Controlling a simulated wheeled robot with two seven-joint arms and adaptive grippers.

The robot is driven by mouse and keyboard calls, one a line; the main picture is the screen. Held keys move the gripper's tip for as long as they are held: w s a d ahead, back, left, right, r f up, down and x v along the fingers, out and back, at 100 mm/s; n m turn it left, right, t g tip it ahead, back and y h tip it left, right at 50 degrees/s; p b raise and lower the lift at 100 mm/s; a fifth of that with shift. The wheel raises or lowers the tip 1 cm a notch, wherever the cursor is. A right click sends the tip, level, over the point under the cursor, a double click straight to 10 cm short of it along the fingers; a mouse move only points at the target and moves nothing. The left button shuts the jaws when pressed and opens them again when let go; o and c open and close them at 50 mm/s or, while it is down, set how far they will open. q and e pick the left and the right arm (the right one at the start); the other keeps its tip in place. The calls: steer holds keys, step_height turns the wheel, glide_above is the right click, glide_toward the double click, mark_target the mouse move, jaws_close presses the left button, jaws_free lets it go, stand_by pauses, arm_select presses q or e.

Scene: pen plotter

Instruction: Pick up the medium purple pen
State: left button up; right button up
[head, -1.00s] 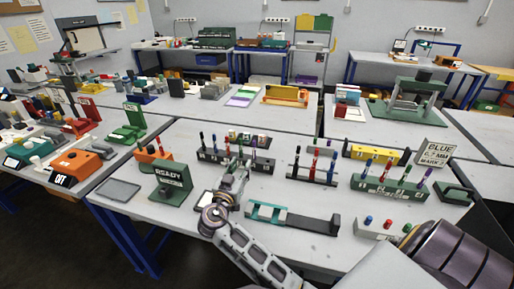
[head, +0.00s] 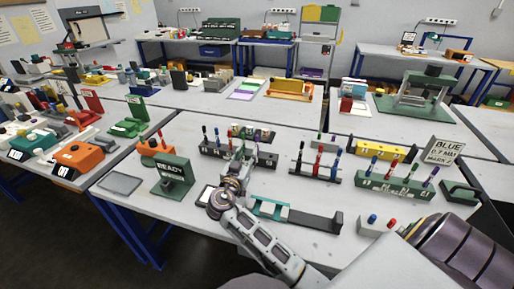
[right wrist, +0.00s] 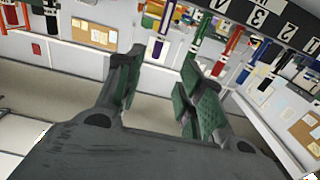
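My right gripper (head: 238,160) is in front of the dark pen rack (head: 210,152) at the middle of the table, and its arm covers part of that rack. In the right wrist view the right gripper (right wrist: 162,62) is open, with its two green-padded fingers apart and nothing gripped. A purple pen with a white part (right wrist: 158,46) shows beyond the gap between the fingertips; I cannot tell its size. My left gripper is not in view.
A second pen rack (head: 316,176) and a green rack (head: 395,188) with pens stand to the right. A "READY" sign (head: 172,177) stands left of my right arm. A teal-and-black device (head: 300,215) lies close to the right of the arm. A "BLUE" sign (head: 444,150) stands at right.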

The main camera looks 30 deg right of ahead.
mark_target(257, 142)
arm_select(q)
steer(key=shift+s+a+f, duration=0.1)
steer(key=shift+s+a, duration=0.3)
arm_select(e)
steer(key=x, duration=0.6)
steer(key=shift+p+x, duration=0.6)
steer(key=shift+x, duration=2.15)
steer(key=shift+s+d+f, duration=0.1)
steer(key=shift+s, duration=0.05)
steer(key=c, duration=0.6)
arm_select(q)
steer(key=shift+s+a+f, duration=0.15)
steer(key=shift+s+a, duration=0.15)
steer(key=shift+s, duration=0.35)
arm_select(e)
jaws_close()
